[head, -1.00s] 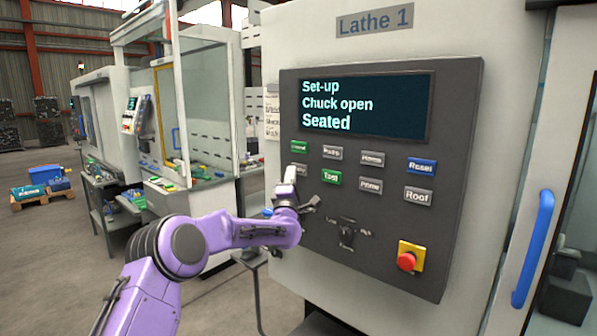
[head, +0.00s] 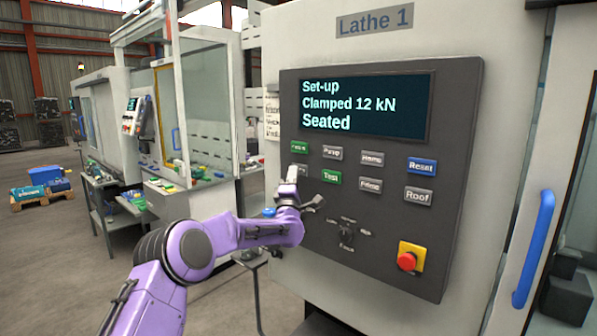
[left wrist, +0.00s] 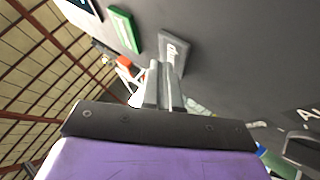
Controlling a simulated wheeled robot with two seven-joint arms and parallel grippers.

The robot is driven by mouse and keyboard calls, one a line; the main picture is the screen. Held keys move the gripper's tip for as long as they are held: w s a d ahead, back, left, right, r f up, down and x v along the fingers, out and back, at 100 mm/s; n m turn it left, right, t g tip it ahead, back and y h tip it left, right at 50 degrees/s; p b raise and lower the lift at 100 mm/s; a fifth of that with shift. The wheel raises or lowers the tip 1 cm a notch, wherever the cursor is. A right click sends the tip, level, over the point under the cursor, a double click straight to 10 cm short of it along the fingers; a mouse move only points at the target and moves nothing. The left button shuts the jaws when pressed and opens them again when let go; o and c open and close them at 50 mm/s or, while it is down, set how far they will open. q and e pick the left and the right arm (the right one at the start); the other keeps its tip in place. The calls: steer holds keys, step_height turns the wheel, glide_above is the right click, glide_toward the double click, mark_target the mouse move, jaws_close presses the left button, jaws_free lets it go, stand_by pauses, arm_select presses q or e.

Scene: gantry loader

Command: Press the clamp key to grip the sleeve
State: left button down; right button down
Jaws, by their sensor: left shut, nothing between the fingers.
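The Lathe 1 control panel (head: 385,255) faces me, with a dark screen (head: 366,106) reading "Set-up", "Clamped 12 kN" and "Seated". My left gripper (head: 292,172) is shut and empty at the panel's left side. Its fingertips cover most of a grey key (head: 303,170) in the lower row, left of the green Test key (head: 331,177). In the left wrist view the shut fingers (left wrist: 164,66) point at a grey key (left wrist: 174,48), at or very close to it; I cannot tell if they touch. The key's label is mostly hidden. The sleeve is not in view.
A red emergency stop (head: 407,261) on a yellow plate is at the panel's lower right. A rotary selector (head: 346,235) sits below the keys. A blue door handle (head: 533,248) is at the right. Another machine and a parts bench stand at the left.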

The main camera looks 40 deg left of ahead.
stand_by(0.4)
arm_select(q)
steer(key=shift+s+b, duration=0.5)
steer(key=shift+s, duration=0.2)
steer(key=s, duration=0.1)
steer(key=s+b, duration=0.1)
steer(key=s, duration=0.1)
steer(key=s+b, duration=0.1)
steer(key=s, duration=0.1)
steer(key=shift+a, duration=0.25)
stand_by(0.6)
